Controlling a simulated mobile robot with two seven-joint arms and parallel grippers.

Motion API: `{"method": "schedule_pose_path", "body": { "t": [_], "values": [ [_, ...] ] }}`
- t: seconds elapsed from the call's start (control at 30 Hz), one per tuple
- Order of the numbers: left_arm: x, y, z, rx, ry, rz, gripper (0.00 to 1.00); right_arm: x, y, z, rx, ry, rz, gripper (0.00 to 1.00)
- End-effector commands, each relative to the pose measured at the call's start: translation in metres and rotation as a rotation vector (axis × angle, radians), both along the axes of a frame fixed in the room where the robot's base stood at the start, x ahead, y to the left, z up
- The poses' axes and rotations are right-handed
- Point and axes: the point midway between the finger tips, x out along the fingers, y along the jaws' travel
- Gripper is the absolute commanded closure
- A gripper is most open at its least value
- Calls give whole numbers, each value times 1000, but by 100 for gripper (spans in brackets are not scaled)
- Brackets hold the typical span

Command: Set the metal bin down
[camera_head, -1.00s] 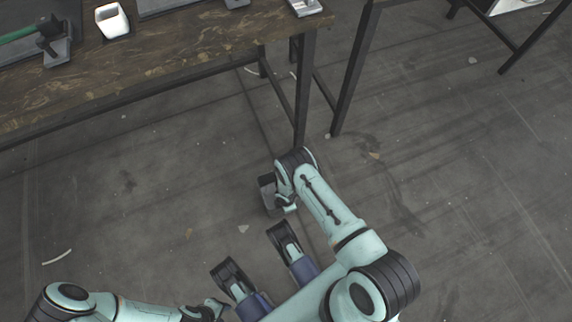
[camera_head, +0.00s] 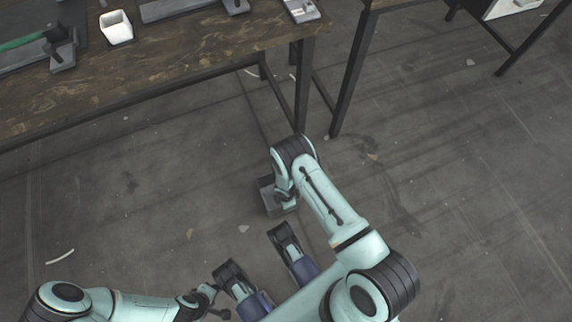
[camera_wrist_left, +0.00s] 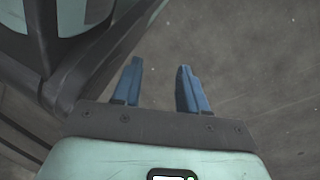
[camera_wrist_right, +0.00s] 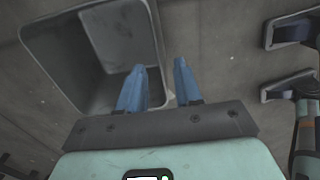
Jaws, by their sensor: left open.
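The grey metal bin (camera_wrist_right: 92,92) fills the upper left of the right wrist view, its hollow inside showing. In the head view the bin (camera_head: 268,196) is partly hidden by my right arm, below the table's corner. My right gripper (camera_wrist_right: 160,72) is at the bin's side, with its left finger over the bin's inside and its right finger beyond the wall. A gap shows between the fingers; I cannot tell whether they press on the wall. My left gripper (camera_wrist_left: 159,72) is open and empty.
A dark table (camera_head: 160,73) with a white container (camera_head: 116,27) and tools stands at the upper left. A second table's leg (camera_head: 347,70) stands to its right. The grey floor (camera_head: 450,190) is mostly clear on the right.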

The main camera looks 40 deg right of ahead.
Motion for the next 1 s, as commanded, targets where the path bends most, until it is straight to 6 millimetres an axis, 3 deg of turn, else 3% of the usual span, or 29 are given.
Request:
{"method": "schedule_pose_path", "body": {
  "t": [0.1,0.37,0.47,0.7,0.8,1.0],
  "values": [
    [17,-2,15,3,-57,-4,57,1,0,26,0,-2,0,66],
    [32,-5,26,6,-108,-7,57,-7,1,48,20,2,-70,66],
    [33,-5,26,6,-111,-7,57,-29,9,59,93,10,-337,66],
    [33,-5,25,6,-110,-7,57,-87,27,119,252,37,-1318,66],
    [32,-5,25,6,-109,-6,57,-104,27,140,263,41,-1594,66],
    [32,-4,25,6,-109,-6,57,-116,26,154,262,38,-1787,66]
  ]
}}
